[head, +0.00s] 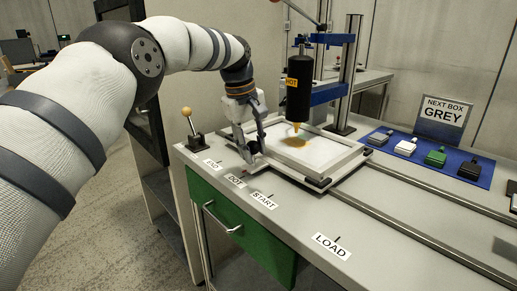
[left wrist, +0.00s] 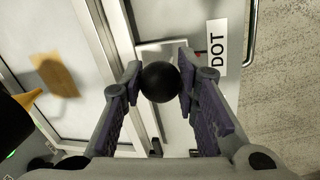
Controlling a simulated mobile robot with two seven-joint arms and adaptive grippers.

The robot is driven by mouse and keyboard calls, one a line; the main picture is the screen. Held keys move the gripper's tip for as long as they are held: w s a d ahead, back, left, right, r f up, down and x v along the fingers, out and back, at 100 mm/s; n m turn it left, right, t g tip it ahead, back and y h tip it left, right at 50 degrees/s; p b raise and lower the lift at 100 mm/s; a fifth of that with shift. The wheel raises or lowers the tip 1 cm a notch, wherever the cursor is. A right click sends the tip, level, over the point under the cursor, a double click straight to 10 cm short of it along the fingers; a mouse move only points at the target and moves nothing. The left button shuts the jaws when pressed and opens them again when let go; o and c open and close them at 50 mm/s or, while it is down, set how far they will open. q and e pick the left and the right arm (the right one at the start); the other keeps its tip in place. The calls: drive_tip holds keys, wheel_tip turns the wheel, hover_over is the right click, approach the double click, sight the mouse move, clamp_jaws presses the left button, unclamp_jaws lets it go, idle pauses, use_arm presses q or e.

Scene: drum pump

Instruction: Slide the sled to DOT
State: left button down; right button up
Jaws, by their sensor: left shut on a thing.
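The sled (head: 338,166) is a pale, flat framed tray on rails on the bench, under the black HOT cylinder (head: 299,84). It also shows in the left wrist view (left wrist: 112,40). A tan patch (head: 297,142) lies on it near the orange nozzle tip. The DOT label (head: 235,181) is on the bench's front strip, close beside the knob in the left wrist view (left wrist: 217,53). My right gripper is not in view.
The END (head: 212,163), START (head: 264,200) and LOAD (head: 331,246) labels line the front strip. A ball-topped lever (head: 190,125) stands at the left. Bare rails (head: 420,238) run to the right. A blue mat (head: 433,158) with several small boxes and a GREY sign (head: 443,116) are behind.

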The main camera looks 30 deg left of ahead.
use_arm(q)
drive_tip(key=shift+a+f, duration=0.1)
drive_tip(key=shift+a, duration=0.1)
idle(0.3)
drive_tip(key=c, duration=1.2)
unclamp_jaws()
drive_tip(key=r, duration=0.4)
drive_tip(key=s+r, duration=0.1)
drive_tip(key=r, duration=0.3)
drive_tip(key=s+a+r, duration=0.1)
drive_tip(key=r, duration=0.2)
drive_tip(key=shift+r, duration=0.4)
drive_tip(key=shift+f, duration=0.1)
